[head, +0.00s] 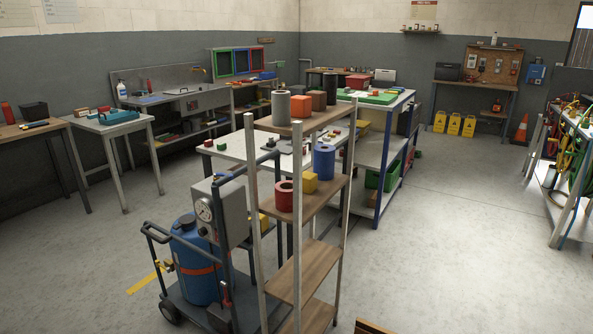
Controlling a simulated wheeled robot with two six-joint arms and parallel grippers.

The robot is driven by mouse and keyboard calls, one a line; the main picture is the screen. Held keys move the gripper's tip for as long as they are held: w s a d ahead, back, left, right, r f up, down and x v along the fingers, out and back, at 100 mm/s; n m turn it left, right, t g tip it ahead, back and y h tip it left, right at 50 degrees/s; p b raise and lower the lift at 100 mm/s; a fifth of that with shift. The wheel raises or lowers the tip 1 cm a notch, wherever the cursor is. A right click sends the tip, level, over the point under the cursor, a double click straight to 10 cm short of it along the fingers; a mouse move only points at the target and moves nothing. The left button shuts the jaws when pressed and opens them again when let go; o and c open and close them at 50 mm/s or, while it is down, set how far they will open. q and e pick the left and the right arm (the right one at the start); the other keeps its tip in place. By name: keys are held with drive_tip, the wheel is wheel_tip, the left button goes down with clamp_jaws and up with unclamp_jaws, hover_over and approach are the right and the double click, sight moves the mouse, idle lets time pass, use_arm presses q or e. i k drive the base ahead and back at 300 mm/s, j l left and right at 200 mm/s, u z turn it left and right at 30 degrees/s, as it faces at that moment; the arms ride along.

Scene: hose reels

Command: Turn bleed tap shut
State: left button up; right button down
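No bleed tap can be made out for certain. A wheeled cart (175,287) at the lower left carries a blue tank (187,278) with an orange band. A grey box with a round dial gauge (204,210) is mounted beside the tank. A small blue part (224,177) shows on top of the box, and a small brass-coloured fitting (168,265) shows at the tank's left side. Either is too small to tell as a tap or to read its position. Neither of my grippers is in view.
An open shelf rack (318,262) with rolls and blocks stands close in front, right of the cart, partly hiding it. Benches line the left wall. A rack with coloured hoses (577,150) is at the far right. The floor (450,240) right of centre is clear.

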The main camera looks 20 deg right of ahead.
sight(216, 174)
drive_tip(key=z, duration=1.05)
drive_tip(key=i+j+z, duration=0.1)
drive_tip(key=j+z, duration=0.75)
drive_tip(key=j, duration=0.15)
drive_tip(key=j+z, duration=0.4)
drive_tip(key=j, duration=0.15)
drive_tip(key=k+j+z, duration=0.1)
drive_tip(key=j+z, duration=0.35)
